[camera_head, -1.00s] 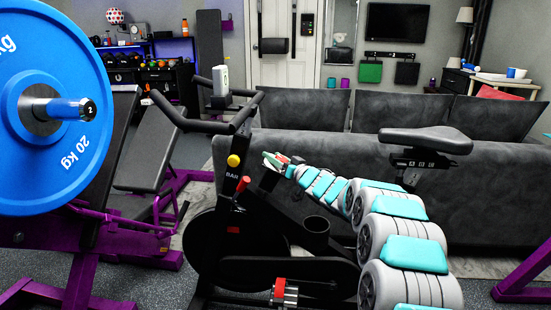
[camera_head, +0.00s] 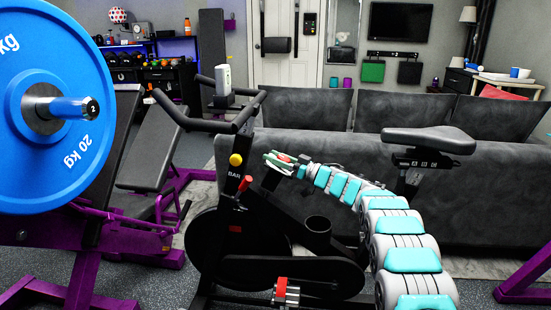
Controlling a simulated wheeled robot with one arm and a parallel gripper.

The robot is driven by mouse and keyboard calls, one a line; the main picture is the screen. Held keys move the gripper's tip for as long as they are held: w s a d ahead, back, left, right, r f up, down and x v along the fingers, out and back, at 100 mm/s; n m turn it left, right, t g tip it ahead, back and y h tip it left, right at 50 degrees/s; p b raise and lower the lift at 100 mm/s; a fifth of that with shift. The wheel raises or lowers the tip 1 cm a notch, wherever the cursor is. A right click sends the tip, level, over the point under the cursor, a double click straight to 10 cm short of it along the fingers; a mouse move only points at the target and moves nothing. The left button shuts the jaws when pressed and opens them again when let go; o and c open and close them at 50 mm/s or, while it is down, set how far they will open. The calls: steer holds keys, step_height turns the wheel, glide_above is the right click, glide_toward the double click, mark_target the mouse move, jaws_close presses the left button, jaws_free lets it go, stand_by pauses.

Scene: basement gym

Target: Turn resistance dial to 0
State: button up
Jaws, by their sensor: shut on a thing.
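A black exercise bike (camera_head: 262,272) stands in the middle, with its handlebars (camera_head: 205,125) at the left and its saddle (camera_head: 428,140) at the right. My gripper (camera_head: 272,160) is at the bike's upper frame, behind the handlebar post. Its jaws are shut around a small part there, which I take to be the resistance dial. The fingers mostly hide it, and no numbers on it can be read. A yellow knob (camera_head: 235,160) and a red lever (camera_head: 243,182) on the post are just left of my gripper, apart from it.
A grey sofa (camera_head: 330,190) stands close behind the bike. A blue 20 kg plate (camera_head: 45,150) and a purple-framed bench (camera_head: 150,160) take up the left. A purple frame part (camera_head: 527,285) is at lower right.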

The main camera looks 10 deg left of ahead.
steer(key=shift+s+r+n+g+y, duration=0.15)
steer(key=shift+n+g+y, duration=0.15)
steer(key=shift+n+g, duration=0.4)
steer(key=o, duration=1.4)
steer(key=shift+c, duration=0.2)
steer(key=b+v, duration=0.1)
steer(key=v, duration=0.7)
